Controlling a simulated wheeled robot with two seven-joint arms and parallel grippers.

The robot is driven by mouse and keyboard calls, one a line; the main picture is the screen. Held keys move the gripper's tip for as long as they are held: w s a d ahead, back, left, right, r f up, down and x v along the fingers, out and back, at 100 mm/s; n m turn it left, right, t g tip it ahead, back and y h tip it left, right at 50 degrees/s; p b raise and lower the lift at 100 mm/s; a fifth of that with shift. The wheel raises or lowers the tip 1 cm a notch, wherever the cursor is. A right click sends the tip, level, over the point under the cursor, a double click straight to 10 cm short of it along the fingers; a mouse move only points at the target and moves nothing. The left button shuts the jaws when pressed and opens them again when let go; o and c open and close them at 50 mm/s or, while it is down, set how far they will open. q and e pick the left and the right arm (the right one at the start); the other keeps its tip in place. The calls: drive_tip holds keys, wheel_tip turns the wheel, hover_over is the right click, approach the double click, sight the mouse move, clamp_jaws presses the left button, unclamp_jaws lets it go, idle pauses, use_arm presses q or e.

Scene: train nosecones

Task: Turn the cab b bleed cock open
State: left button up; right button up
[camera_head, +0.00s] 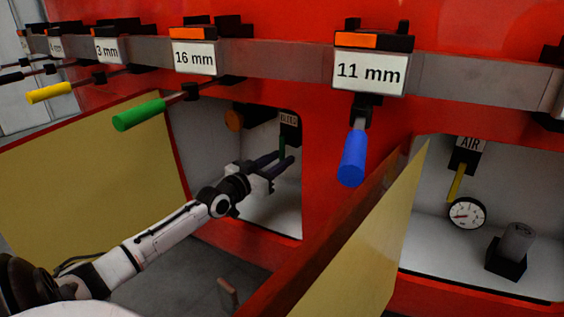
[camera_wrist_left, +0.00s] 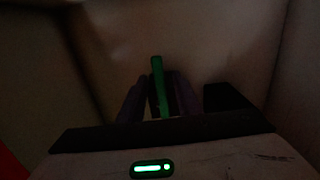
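The bleed cock has a thin green handle (camera_head: 282,144), standing roughly upright in the left open compartment under a small label (camera_head: 289,121) that seems to read BLEED. My left gripper (camera_head: 279,163) reaches into this compartment from the left, its two dark fingers apart, near the handle's lower part. In the left wrist view the green handle (camera_wrist_left: 157,82) stands between the fingers of my left gripper (camera_wrist_left: 158,97), with small dark gaps at its sides. Contact cannot be made out in the dark. The valve body is hidden. My right gripper is not in view.
A grey rail above carries labelled holders, with a green lever (camera_head: 139,115) and a blue lever (camera_head: 352,158) hanging before the compartments. An open yellow door panel (camera_head: 362,245) stands between the compartments. The right compartment holds a yellow AIR handle (camera_head: 456,182) and a gauge (camera_head: 466,213).

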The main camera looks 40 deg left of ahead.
use_arm(q)
drive_tip(key=shift+w, duration=0.75)
clamp_jaws()
drive_tip(key=shift+w+d, duration=0.1)
